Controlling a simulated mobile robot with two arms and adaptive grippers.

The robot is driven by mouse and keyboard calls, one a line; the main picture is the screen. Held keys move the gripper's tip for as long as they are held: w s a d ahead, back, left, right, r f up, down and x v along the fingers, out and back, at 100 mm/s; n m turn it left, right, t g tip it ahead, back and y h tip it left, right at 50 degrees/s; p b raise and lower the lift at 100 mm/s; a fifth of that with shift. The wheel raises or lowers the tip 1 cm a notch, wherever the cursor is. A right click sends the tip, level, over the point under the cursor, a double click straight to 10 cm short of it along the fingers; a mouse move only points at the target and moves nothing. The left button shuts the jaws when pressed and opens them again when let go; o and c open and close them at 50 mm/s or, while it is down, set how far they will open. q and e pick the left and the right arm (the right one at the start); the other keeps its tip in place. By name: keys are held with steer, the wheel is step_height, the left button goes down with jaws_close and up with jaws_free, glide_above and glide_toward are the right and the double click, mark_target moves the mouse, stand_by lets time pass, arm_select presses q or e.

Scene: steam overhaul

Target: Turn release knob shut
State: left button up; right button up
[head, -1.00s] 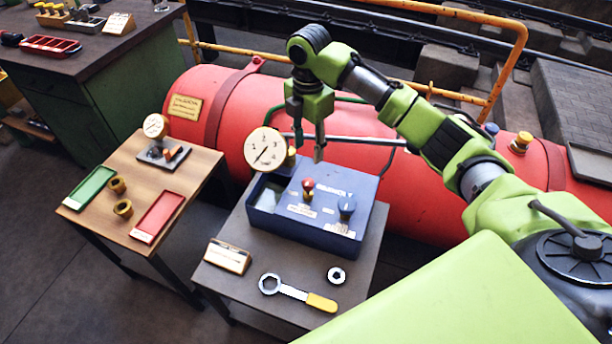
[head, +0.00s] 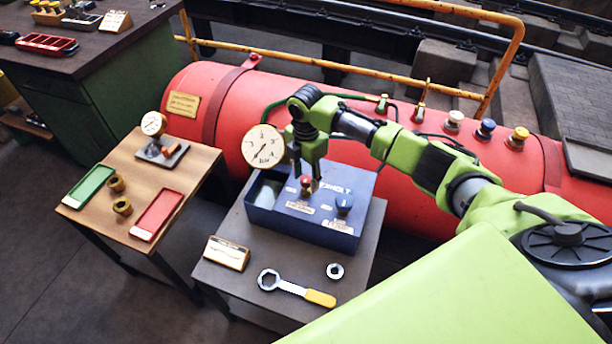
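A blue box (head: 290,222) with labels and two knobs on its top stands on a small dark table. One knob is red (head: 305,181), the other blue (head: 344,203); the label lettering is too small for me to read which is the release knob. My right gripper (head: 306,179) points down over the red knob, its two fingers apart on either side of it. I cannot tell whether they touch it. A round white gauge (head: 263,146) stands behind the box's left end. My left gripper is not in view.
A wrench (head: 295,288), a nut (head: 335,271) and a small sign (head: 227,253) lie in front of the box. A wooden table (head: 185,178) with a green tray (head: 88,187) and red tray (head: 157,215) stands left. A large red boiler (head: 230,100) lies behind.

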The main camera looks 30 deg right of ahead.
steer(key=c, duration=1.1)
